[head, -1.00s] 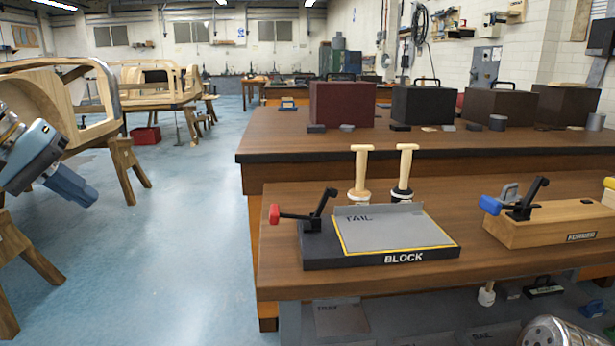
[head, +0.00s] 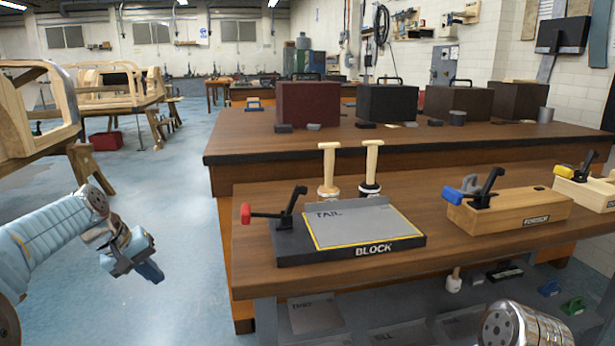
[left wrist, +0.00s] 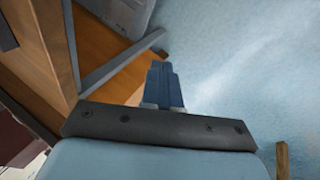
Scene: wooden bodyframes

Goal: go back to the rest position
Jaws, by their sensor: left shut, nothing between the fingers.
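My left gripper (head: 150,270) hangs over the blue floor, left of the workbench, in the head view. It is shut and holds nothing. Its closed fingers also show in the left wrist view (left wrist: 163,86), pointing at the floor beside the wooden bench side. The fingers look clear of the bench. My right gripper is out of view; only a metallic part of my right arm shows at the bottom right of the head view.
The front workbench (head: 262,262) carries a black block fixture (head: 290,248) with a grey TAIL sheet (head: 360,220), two mallets (head: 328,170) and a wooden former (head: 510,213). Wooden bodyframes (head: 105,90) stand at the left. The floor (head: 180,200) between is open.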

